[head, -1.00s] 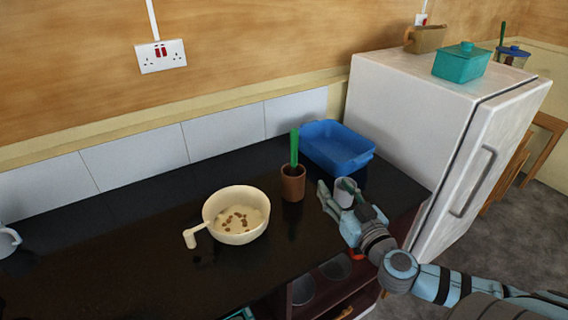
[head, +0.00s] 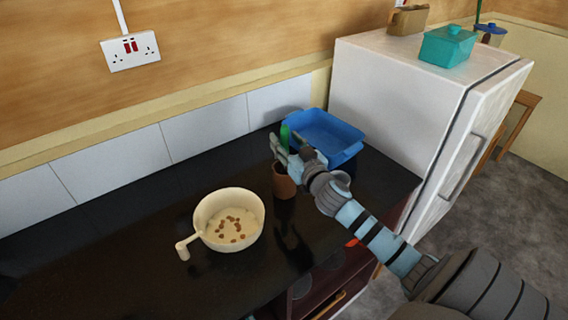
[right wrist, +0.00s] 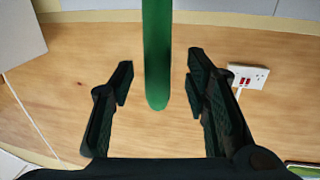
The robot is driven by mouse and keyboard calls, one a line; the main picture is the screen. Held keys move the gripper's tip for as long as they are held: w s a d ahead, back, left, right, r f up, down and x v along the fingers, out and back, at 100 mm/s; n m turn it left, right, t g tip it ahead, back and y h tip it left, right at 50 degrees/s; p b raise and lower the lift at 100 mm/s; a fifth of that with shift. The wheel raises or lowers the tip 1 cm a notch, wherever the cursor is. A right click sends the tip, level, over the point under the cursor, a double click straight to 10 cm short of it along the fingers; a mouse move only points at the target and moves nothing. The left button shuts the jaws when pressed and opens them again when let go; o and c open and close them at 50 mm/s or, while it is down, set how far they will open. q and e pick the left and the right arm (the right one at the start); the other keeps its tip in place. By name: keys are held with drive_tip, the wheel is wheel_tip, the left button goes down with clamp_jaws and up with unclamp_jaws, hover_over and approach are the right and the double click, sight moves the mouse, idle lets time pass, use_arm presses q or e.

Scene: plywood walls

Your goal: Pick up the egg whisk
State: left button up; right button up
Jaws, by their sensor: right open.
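A green handle (head: 285,136), which I take to be the egg whisk's, stands up from a brown cup (head: 285,184) on the black counter. The rest of it is hidden in the cup. My right gripper (head: 281,148) is open at the handle, above the cup, and partly covers both in the head view. In the right wrist view the handle (right wrist: 157,55) hangs between the two spread fingers of the right gripper (right wrist: 160,80), with a gap on each side. My left gripper is not in view.
A cream pan (head: 205,232) with brown bits inside stands left of the cup. A blue tub (head: 345,152) lies just behind my right gripper. A white fridge (head: 395,105) stands at the right. The counter's left part is clear.

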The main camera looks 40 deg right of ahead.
drive_tip(key=shift+x, duration=1)
drive_tip(key=shift+s+d+r, duration=0.1)
drive_tip(key=shift+s+r, duration=0.05)
drive_tip(key=shift+s, duration=0.05)
drive_tip(key=shift+c, duration=0.3)
clamp_jaws()
